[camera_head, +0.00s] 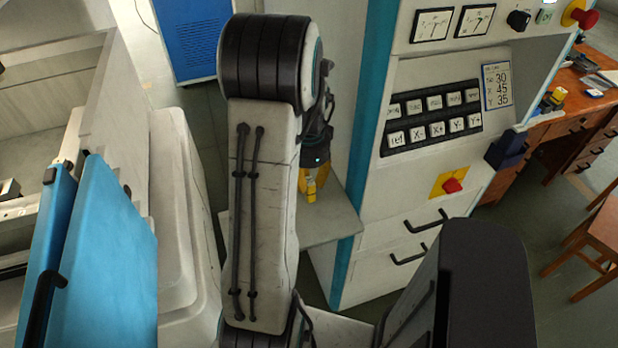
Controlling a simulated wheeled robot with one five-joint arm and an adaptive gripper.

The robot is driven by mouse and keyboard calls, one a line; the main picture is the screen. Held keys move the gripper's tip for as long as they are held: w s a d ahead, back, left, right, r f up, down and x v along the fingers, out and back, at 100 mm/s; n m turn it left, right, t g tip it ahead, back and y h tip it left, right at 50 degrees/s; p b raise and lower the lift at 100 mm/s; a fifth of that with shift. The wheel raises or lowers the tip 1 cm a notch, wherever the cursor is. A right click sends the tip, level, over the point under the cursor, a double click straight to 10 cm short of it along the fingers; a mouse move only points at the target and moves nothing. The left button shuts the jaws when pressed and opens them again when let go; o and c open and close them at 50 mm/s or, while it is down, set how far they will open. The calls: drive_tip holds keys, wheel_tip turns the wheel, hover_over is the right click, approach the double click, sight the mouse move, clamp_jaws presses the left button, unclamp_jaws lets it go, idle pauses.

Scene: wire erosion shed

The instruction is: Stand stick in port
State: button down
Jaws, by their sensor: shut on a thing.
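My gripper (314,190) hangs pointing down in the middle of the view, partly behind my arm, with its yellow fingers low over a grey shelf (335,222). It is shut on a small, light yellow piece, which looks like the stick (311,187). The stick appears roughly upright; my arm and fingers hide part of it. I cannot tell whether its lower end touches the shelf. No port can be made out for certain; the area under the gripper is small and partly hidden.
A machine cabinet (400,190) with keys, gauges and drawers stands right of the gripper. A dark blue box (508,148) juts from its right edge. White machine housing with a blue door (110,250) is on the left. A wooden desk (565,120) stands far right.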

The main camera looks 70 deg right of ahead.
drive_tip(key=shift+f, duration=0.25)
drive_tip(key=c, duration=1.1)
unclamp_jaws()
drive_tip(key=shift+c, duration=0.2)
drive_tip(key=shift+r, duration=0.1)
